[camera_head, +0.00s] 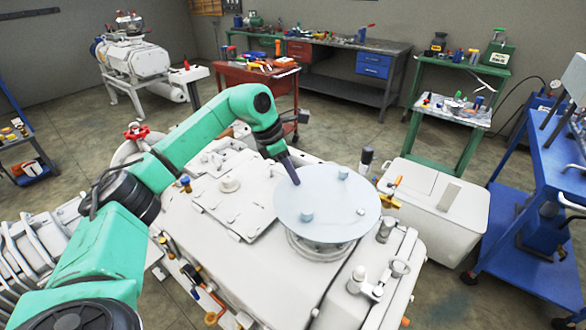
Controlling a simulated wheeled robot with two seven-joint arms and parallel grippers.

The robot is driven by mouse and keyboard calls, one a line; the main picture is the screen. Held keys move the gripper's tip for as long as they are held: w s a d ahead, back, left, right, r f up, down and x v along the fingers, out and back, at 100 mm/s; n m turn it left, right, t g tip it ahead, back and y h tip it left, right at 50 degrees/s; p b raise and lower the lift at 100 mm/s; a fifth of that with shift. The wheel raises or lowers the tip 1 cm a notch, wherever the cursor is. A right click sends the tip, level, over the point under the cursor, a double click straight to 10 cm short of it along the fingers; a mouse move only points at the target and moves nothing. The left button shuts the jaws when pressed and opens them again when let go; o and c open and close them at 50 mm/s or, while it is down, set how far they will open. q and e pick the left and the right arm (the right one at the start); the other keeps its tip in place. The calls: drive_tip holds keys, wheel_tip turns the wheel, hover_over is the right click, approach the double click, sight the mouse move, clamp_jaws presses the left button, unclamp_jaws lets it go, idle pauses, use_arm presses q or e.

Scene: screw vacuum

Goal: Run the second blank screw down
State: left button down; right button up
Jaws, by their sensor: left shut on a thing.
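The pale round blank (330,228) lies on a ringed port on top of the white vacuum machine (235,265). Small blue-grey screw heads show on it: one at the back right (344,172), one at the front left (306,215) and a smaller one at the right (361,211). My left gripper (283,155) reaches in from the left above the blank's back left rim. It is shut on a slim dark purple driver (291,170), which points down. Its tip meets or hovers just over the blank; any screw under it is hidden. My right gripper is out of view.
A black-topped post (366,158) and brass fittings (390,200) stand just behind and right of the blank. A white box (435,205) is to the right, with a blue cart (540,210) beyond. Benches line the back wall. Valves and a clamp surround the machine's front edge.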

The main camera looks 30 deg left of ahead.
use_arm(q)
drive_tip(key=m, duration=0.1)
drive_tip(key=m+p, duration=0.1)
drive_tip(key=m+g, duration=0.1)
drive_tip(key=shift+w+a+r+m+h+p, duration=0.15)
drive_tip(key=shift+w+r+m+h+p, duration=0.15)
drive_tip(key=shift+m+h+p, duration=0.1)
drive_tip(key=m+g+p, duration=0.1)
drive_tip(key=m, duration=0.1)
drive_tip(key=shift+w+m, duration=0.1)
drive_tip(key=shift+m, duration=0.2)
drive_tip(key=m, duration=0.1)
drive_tip(key=m+g, duration=0.1)
drive_tip(key=m, duration=0.1)
drive_tip(key=shift+w+f+g+p, duration=0.1)
drive_tip(key=shift+w+g+p, duration=0.05)
drive_tip(key=shift+g+p, duration=0.2)
drive_tip(key=shift+w+m+g, duration=0.1)
drive_tip(key=shift+m+g, duration=0.45)
drive_tip(key=shift+m, duration=1.25)
drive_tip(key=c, duration=0.7)
unclamp_jaws()
drive_tip(key=shift+f, duration=0.1)
drive_tip(key=shift+c, duration=0.2)
